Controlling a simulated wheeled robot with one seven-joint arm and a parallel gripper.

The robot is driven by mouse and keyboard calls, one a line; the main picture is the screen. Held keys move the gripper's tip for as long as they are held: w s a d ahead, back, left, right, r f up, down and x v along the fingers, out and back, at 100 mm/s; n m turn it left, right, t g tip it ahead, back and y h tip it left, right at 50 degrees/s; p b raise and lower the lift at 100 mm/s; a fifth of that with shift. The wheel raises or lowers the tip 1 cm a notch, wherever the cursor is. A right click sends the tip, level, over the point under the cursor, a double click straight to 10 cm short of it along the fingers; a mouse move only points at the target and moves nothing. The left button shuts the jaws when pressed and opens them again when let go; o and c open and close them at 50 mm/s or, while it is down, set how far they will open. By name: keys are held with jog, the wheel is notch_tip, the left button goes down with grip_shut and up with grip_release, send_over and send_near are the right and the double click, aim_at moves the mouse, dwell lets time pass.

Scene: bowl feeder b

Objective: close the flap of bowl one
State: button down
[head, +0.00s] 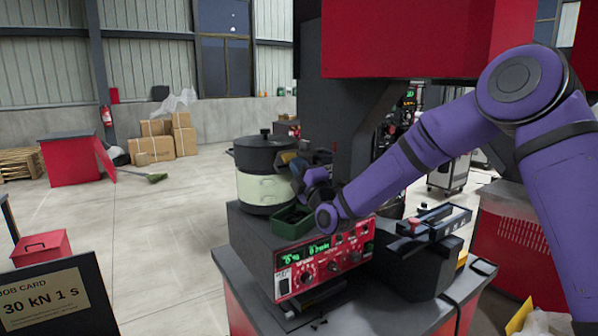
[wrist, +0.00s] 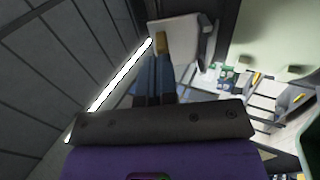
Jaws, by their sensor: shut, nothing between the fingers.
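The bowl feeder (head: 262,190), a cream drum with a black top and knob, stands on the control unit in the head view. Which part is bowl one is not labelled. A pale green curved wall, likely the bowl, fills the upper right of the wrist view (wrist: 265,30). A light grey plate with a tan tab (wrist: 162,43), perhaps the flap, lies just ahead of the fingertips. My gripper (wrist: 155,68) is shut and empty, its dark blue fingers side by side close to the tab; contact cannot be told. In the head view my gripper (head: 303,172) is at the drum's right side, partly hidden.
A green tray (head: 292,222) sits below my gripper, above the red control panel (head: 325,262) with lit green displays. A black fixture (head: 425,235) stands to the right. A dark column (head: 350,120) rises behind my arm.

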jog(key=r+g+h, duration=0.1)
jog(key=w+r+g+h, duration=0.1)
jog(key=g, duration=0.1)
jog(key=shift+a+g, duration=0.3)
jog(key=shift+a, duration=0.1)
jog(key=shift+w+a+h, duration=0.1)
jog(key=shift+w+h, duration=0.05)
jog(key=shift+h, duration=0.15)
jog(key=shift+w+r, duration=0.1)
dwell(0.4)
